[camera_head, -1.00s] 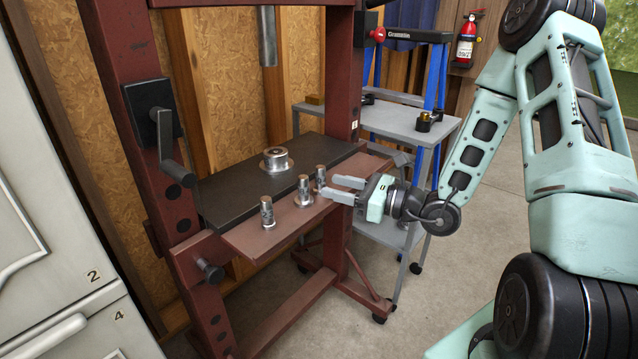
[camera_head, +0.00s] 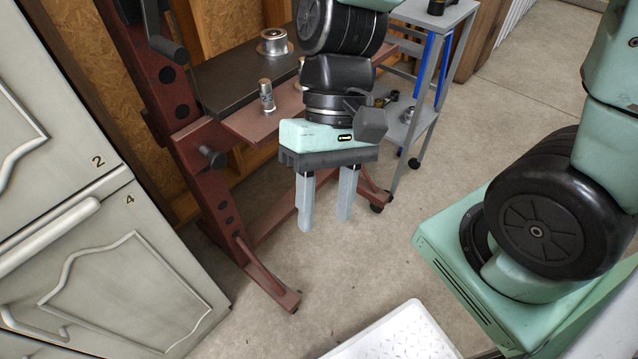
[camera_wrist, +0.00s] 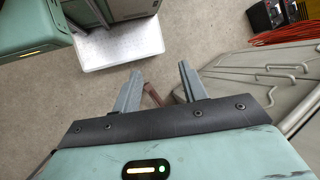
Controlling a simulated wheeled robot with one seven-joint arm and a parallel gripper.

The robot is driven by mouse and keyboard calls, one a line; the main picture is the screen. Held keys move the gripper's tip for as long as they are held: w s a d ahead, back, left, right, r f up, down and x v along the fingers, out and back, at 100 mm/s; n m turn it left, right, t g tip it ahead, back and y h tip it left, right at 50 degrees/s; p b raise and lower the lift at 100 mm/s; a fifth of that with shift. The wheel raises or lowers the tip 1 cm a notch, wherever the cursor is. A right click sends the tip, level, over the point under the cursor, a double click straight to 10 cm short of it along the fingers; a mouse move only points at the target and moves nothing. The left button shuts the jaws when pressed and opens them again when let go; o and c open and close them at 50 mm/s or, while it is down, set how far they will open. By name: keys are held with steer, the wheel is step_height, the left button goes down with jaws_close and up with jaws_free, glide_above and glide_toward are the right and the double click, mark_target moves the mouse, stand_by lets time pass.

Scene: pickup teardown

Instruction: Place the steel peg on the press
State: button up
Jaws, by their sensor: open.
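The dark red press (camera_head: 185,125) stands at the upper left with a black bed (camera_head: 225,88). A steel ring-shaped part (camera_head: 273,42) sits on the bed. On the red front shelf (camera_head: 245,125), an upright steel peg (camera_head: 266,96) stands near the left end. A second steel piece (camera_head: 301,74) shows partly behind my arm; anything farther right is hidden. I cannot tell which piece is the task's peg. My gripper (camera_head: 325,222) is open and empty, pointing down over the floor in front of the shelf. In the wrist view, nothing is between its fingers (camera_wrist: 160,72).
Pale cabinets (camera_head: 90,230) stand at the left and show at the right of the wrist view. A grey cart (camera_head: 432,75) stands right of the press. Concrete floor (camera_head: 480,140) is clear between the cart and my base. Red cables (camera_wrist: 288,36) are in the wrist view's upper right.

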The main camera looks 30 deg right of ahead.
steer(key=n+t+h, duration=0.1)
steer(key=n, duration=0.1)
steer(key=r+n+t+h, duration=0.1)
steer(key=n+t, duration=0.1)
steer(key=n, duration=0.1)
steer(key=r+n+t+h, duration=0.1)
steer(key=n, duration=0.1)
steer(key=shift+w+a+r+t, duration=0.2)
steer(key=shift+w+a+t, duration=0.15)
steer(key=shift+t, duration=0.05)
step_height(320, 180, up, 11)
steer(key=p, duration=1.1)
